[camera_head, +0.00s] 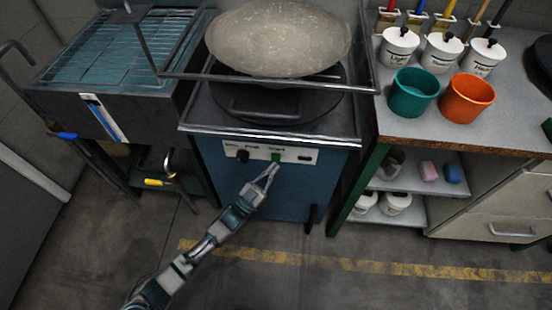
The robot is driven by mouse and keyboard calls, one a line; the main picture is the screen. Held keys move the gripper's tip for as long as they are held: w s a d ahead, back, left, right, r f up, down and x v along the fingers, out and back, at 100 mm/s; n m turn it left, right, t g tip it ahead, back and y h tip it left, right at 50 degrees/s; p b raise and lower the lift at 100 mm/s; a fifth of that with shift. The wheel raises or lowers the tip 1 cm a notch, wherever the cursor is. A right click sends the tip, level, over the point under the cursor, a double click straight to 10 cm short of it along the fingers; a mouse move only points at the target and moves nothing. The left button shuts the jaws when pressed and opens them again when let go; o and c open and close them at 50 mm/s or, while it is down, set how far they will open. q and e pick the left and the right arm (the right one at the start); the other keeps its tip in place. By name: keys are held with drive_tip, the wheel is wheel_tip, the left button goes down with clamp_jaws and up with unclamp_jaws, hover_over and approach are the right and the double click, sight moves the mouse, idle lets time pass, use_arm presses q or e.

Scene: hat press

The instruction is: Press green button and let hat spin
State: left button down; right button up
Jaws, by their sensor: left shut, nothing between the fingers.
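A blue hat press (285,195) stands in the middle of the camera_head view. A large pale, round hat-like form (280,38) sits on top of it above a dark round plate (275,104). The green button (276,157) is on the white control panel (296,155) on the press's front, beside a black knob (242,156). My left gripper (273,168) is shut and empty, with its fingertips right at or just below the green button. I cannot tell whether they touch it. My right gripper is not in view.
A metal rack table (110,50) stands at the left. At the right, a workbench (440,125) holds white lidded jars (399,46), a teal cup (412,92) and an orange cup (466,98). A yellow line (360,264) crosses the floor, which is clear in front.

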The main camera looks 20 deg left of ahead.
use_arm(q)
drive_tip(key=shift+w, duration=0.2)
idle(0.6)
drive_tip(key=shift+w+a, duration=0.1)
drive_tip(key=shift+w, duration=0.1)
drive_tip(key=shift+r, duration=0.1)
